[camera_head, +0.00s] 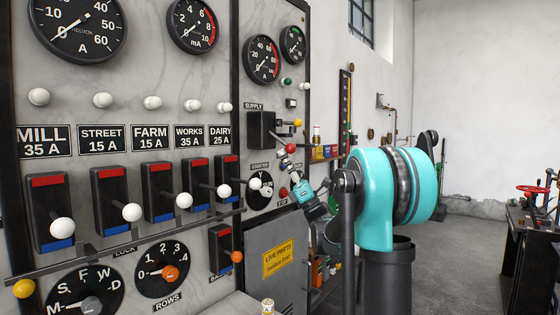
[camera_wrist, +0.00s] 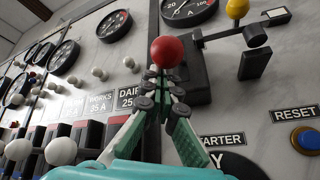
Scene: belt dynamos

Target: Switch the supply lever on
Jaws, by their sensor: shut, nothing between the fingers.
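The supply lever ends in a red ball knob (camera_head: 290,148) and stands out from a black switch box (camera_head: 262,130) under the SUPPLY label (camera_head: 254,106). In the wrist view the red knob (camera_wrist: 169,52) is just beyond my fingertips and covers part of the black box. My gripper (camera_head: 292,166), teal and black, is shut and empty, just below the knob in the head view. It is also central in the wrist view (camera_wrist: 165,76). Whether the fingertips touch the knob I cannot tell. The lever's shaft is mostly hidden behind the knob.
A yellow ball (camera_head: 298,122) on a short arm is right of the switch box. A row of white-knobbed levers (camera_head: 132,212) is at left. The blue RESET button (camera_wrist: 306,139) is at lower right in the wrist view. Below is a grey LIVE PARTS cabinet (camera_head: 262,236).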

